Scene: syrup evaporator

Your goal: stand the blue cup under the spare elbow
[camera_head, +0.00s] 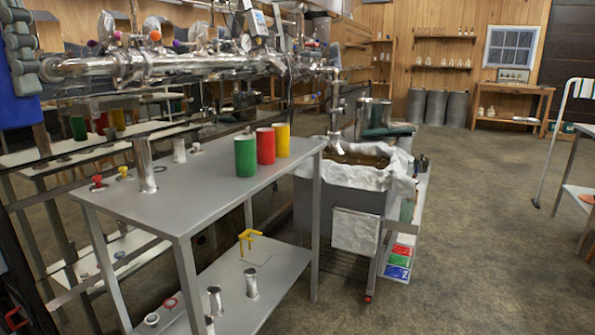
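A blue cup (20,103) is large and close at the upper left edge, partly cut off by the frame. The grey jointed fingers of my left gripper (24,58) lie across it and appear shut on it, holding it up in the air. Just right of it, the shiny metal pipework (135,67) runs along above the benches. At its right end a pipe (336,95) turns down toward the lined pan. I cannot tell which bend is the spare elbow. My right gripper is not in view.
A grey two-level table (205,197) stands in front, with green (245,156), red (266,146) and yellow (282,140) cups at its far edge. Metal tubes (145,165) stand on its left part. A cloth-lined pan (352,172) stands behind. Open floor (480,230) lies to the right.

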